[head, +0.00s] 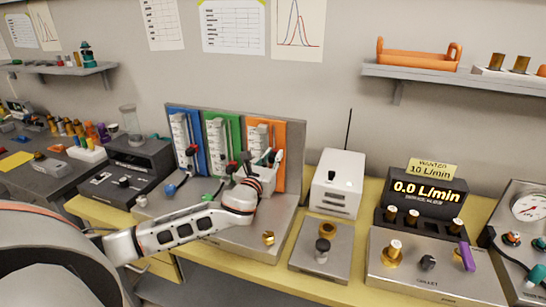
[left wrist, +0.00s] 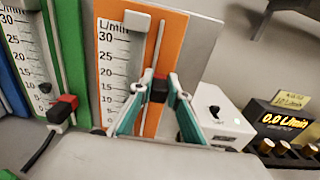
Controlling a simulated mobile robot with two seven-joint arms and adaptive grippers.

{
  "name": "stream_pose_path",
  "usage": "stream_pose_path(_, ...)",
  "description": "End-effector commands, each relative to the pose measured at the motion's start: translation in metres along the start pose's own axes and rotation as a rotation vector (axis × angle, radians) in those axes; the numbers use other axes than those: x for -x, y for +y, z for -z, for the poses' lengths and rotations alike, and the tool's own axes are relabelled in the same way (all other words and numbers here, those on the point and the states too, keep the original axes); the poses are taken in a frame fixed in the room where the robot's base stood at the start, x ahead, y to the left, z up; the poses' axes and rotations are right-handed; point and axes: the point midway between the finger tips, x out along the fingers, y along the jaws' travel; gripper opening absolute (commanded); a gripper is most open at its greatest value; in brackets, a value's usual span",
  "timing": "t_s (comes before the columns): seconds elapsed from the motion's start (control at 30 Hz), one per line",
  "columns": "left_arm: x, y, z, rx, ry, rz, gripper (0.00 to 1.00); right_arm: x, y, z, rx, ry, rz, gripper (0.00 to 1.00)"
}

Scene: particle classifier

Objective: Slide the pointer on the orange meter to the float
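The orange meter (head: 293,155) is the rightmost of three upright panels; its orange panel also shows in the left wrist view (left wrist: 172,45). Its scale (left wrist: 113,70) has 30 near the top. My left gripper (head: 267,161) is in front of the panel. In the left wrist view my left gripper's teal fingers (left wrist: 160,86) are drawn together on both sides of the pointer and appear to touch it. I cannot make out the float. My right gripper is not in view.
The green meter (left wrist: 66,25) and its pointer (left wrist: 62,108) stand just left; the blue meter (head: 183,122) is farther left. A white box with an antenna (head: 337,180) stands to the right. The display (head: 425,193) reads 0.0 L/min, under a note (head: 432,169) reading wanted 10 L/min.

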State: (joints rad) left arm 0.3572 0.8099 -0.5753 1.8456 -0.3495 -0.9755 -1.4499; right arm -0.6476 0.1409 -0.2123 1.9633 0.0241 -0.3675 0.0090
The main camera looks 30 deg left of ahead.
Motion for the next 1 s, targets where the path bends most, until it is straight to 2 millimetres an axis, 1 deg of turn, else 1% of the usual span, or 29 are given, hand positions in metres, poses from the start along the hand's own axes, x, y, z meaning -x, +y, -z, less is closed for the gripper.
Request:
stream_pose_path(0.07,0.000,0.000,0.012,0.000,0.004,-0.001,0.00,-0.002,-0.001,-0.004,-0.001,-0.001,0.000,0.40)
stream_pose_path(0.2,0.001,0.000,0.041,-0.001,0.008,-0.002,0.00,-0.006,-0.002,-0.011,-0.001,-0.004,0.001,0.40)
stream_pose_path(0.3,0.001,0.000,0.053,0.000,0.006,0.000,0.00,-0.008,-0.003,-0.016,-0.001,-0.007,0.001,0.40)
stream_pose_path(0.37,0.001,0.000,0.055,-0.001,0.005,0.000,0.00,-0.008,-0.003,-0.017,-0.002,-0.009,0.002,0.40)
stream_pose_path(0.63,0.000,0.000,0.050,-0.001,-0.002,-0.001,0.00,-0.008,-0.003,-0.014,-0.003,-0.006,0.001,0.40)
stream_pose_path(0.67,0.000,0.000,0.051,-0.001,-0.002,-0.001,0.24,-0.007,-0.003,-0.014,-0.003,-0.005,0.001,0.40)
stream_pose_path(0.9,0.000,0.000,0.051,-0.001,0.000,0.000,0.24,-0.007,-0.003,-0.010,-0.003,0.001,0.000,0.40)
stream_pose_path(1.0,0.001,0.000,0.052,-0.001,0.001,0.000,0.24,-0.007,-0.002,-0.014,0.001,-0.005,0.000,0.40)
